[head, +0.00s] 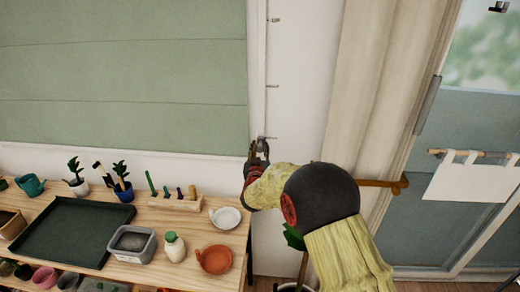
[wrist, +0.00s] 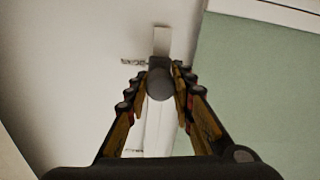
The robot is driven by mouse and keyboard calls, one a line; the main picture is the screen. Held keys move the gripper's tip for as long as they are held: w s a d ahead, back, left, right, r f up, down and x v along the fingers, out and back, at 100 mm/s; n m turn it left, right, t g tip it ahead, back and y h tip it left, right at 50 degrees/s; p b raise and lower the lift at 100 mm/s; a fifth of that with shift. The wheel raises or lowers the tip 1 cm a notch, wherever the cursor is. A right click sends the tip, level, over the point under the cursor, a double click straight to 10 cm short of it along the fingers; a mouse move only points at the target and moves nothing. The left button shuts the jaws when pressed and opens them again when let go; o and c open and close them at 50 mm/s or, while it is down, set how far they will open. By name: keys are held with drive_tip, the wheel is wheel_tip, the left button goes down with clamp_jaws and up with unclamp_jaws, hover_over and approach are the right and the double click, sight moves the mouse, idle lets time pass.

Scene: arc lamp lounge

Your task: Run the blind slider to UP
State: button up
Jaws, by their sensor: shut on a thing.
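The blind slider's dark round knob (wrist: 160,82) sits between my fingertips in the wrist view, on a pale upright track (wrist: 161,40). In the head view the track (head: 257,60) runs up the wall just right of the green blind (head: 120,75). My gripper (head: 257,154) is at the low part of the track, level with the blind's bottom edge. My gripper (wrist: 160,88) is shut on the knob. Small marks (head: 273,86) stand beside the track at several heights; the lowest mark (head: 268,137) is just above my fingers. Their lettering is too small to read.
A wooden plant bench (head: 170,235) stands below the blind, with a green tray (head: 75,238), a white dish (head: 227,217) and a terracotta saucer (head: 215,260) near my arm. A beige curtain (head: 385,80) hangs to the right. The wall beside the upper track is clear.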

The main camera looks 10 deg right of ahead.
clamp_jaws()
wheel_tip(320, 180, up, 46)
drive_tip(key=p, duration=2.4)
drive_tip(key=shift+f, duration=0.2)
drive_tip(key=shift+r, duration=0.1)
drive_tip(key=o, duration=0.7)
unclamp_jaws()
drive_tip(key=o, duration=0.4)
drive_tip(key=shift+f, duration=0.2)
drive_tip(key=v, duration=1.2)
